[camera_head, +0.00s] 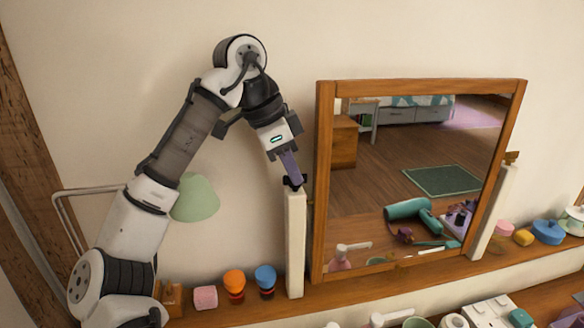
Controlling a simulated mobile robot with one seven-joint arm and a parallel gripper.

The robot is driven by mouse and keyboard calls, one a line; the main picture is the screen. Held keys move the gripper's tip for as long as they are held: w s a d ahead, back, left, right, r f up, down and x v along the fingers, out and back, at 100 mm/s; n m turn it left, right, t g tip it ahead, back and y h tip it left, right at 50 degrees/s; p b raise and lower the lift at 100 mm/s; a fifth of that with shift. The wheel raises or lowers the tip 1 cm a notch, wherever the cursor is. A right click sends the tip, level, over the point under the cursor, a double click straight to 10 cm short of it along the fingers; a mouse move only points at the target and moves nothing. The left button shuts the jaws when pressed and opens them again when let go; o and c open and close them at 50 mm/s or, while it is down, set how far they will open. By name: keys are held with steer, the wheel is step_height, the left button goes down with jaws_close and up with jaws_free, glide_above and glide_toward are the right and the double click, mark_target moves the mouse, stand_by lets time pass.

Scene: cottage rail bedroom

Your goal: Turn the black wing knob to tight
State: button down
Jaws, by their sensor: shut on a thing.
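The black wing knob (293,181) sits at the top of the white left post of the mirror stand (295,240). My gripper (291,177) comes down on it from above, tilted, and is shut on the knob. The fingers hide part of the knob, and I cannot read its exact turn or any mark for tight. The wood-framed mirror (322,180) stands to the right of the post, tilted in its frame.
Near the post's foot on the wooden shelf (345,293) stand an orange-topped jar (234,281), a blue-topped jar (265,277) and a pink block (205,297). A green rounded thing (197,199) is behind my arm. A second white post (492,212) stands right of the mirror.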

steer(key=c, duration=1.6)
jaws_free()
steer(key=v, duration=1.4)
steer(key=x, duration=1.4)
